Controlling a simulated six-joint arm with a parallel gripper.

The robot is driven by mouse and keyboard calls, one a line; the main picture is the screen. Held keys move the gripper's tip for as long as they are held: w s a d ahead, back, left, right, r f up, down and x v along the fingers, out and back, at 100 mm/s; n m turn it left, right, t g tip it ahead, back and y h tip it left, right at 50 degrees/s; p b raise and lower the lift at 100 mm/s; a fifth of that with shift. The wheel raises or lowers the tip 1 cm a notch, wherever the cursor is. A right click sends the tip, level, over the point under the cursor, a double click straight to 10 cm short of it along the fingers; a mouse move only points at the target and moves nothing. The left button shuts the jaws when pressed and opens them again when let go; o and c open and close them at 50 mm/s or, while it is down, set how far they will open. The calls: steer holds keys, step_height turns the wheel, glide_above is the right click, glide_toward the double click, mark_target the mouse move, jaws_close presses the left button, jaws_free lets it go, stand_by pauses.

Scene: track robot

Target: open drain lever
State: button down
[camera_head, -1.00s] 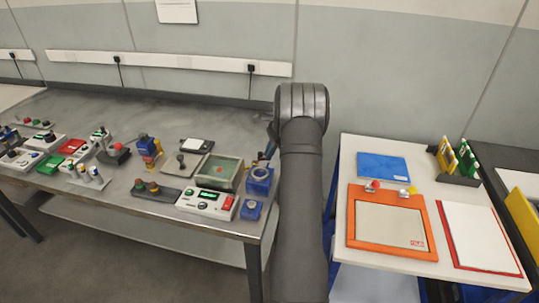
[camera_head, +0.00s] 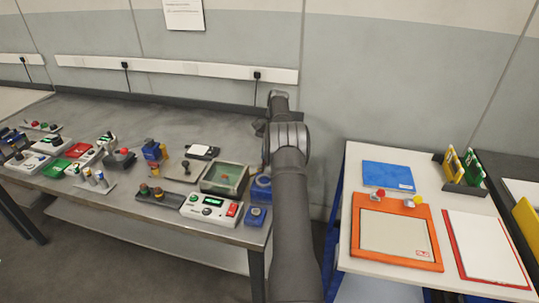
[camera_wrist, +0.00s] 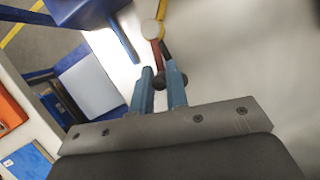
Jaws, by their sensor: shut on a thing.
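In the wrist view, my gripper (camera_wrist: 160,84) has its two blue-grey fingers closed around a dark round knob. The knob seems to sit at the end of a short red lever (camera_wrist: 156,55), which leads up to a pale round hub with a yellow part (camera_wrist: 162,10) above it. I take this as the drain lever; its mounting is blurred. In the head view the fingers and lever are hidden by my arm. A blue unit (camera_head: 261,187) and a clear-topped tank (camera_head: 224,177) stand at the bench's right end, beside my arm.
The grey bench (camera_head: 110,200) carries several control boxes, including a white panel (camera_head: 209,208) and a small blue box (camera_head: 256,215). A white table (camera_head: 350,165) stands to the right, with an orange board (camera_head: 436,240) and a blue folder (camera_head: 388,175). A gap separates bench and table.

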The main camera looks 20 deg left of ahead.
steer(key=shift+a+n, duration=0.25)
steer(key=shift+n, duration=0.25)
steer(key=c, duration=1.4)
jaws_free()
steer(key=shift+h, duration=0.3)
steer(key=shift+r, duration=0.2)
step_height(320, 180, up, 4)
steer(key=shift+d+r, duration=0.1)
steer(key=shift+d, duration=0.05)
steer(key=s+d+r, duration=0.2)
steer(key=d+r, duration=0.4)
steer(key=d, duration=0.5)
steer(key=shift+s+r, duration=0.15)
steer(key=shift+r, duration=0.05)
